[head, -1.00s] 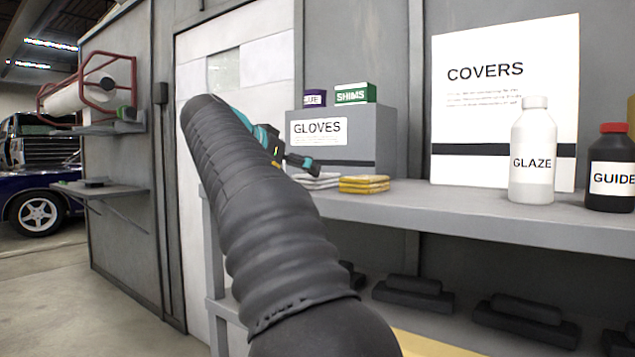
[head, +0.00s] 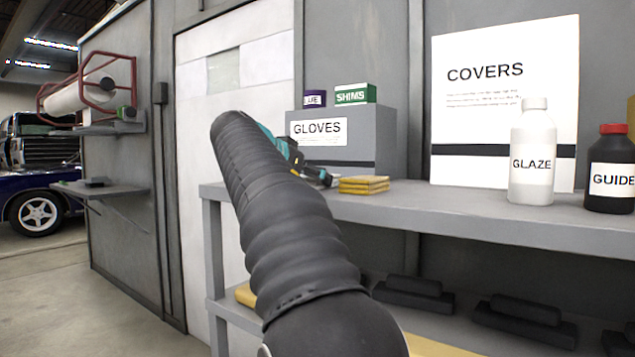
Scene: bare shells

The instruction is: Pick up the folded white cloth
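The folded white cloth (head: 334,170) lies at the left end of the grey shelf, in front of the gloves box. Only a thin pale strip of it shows, since my gripper covers most of it. My gripper (head: 324,178), dark with teal parts behind the arm, is low at the cloth. I cannot tell whether it touches the cloth or whether its fingers are open or shut. A folded yellow cloth stack (head: 364,185) lies just right of the fingertips.
The gloves box (head: 370,135) stands behind, with a green shims box (head: 355,94) and a purple box (head: 314,98) on top. A white glaze bottle (head: 532,155), a red-capped bottle (head: 610,170) and a covers board (head: 470,100) stand right. The shelf (head: 440,205) is clear between.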

